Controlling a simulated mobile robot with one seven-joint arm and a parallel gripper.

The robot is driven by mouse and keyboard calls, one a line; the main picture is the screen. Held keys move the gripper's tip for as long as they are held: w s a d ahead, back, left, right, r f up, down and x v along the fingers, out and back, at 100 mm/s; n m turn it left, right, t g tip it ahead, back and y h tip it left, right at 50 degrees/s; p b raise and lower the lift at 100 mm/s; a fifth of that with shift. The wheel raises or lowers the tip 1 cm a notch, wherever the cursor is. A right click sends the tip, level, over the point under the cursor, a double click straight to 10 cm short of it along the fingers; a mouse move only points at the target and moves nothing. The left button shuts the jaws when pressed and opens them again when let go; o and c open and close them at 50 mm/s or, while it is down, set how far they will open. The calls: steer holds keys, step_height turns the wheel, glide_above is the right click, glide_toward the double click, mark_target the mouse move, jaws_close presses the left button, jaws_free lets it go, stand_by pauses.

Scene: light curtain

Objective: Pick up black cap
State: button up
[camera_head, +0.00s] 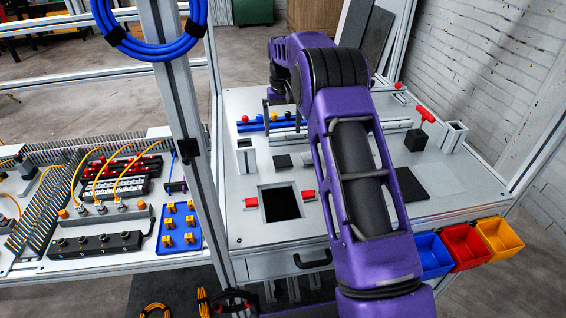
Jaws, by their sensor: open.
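Several dark pieces are on the grey worktop (450,180). A larger flat black piece (410,185) lies partly behind my purple arm. Small red, yellow and dark knobs sit on a blue rack (254,127) at the back. I cannot tell for sure which piece is the black cap. My gripper (278,104) is open, far back near the rack, small and partly hidden by my arm. I see nothing held in it.
A dark square opening (281,203) with red clamps beside it is in the worktop. A metal frame post (184,130) rises at the left. Blue, red and yellow bins (465,246) hang at the front right edge.

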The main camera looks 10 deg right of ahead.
mark_target(282, 161)
step_height(282, 161, down, 12)
steer(key=shift+s+r, duration=0.1)
steer(key=shift+r, duration=0.2)
steer(key=c, duration=1.3)
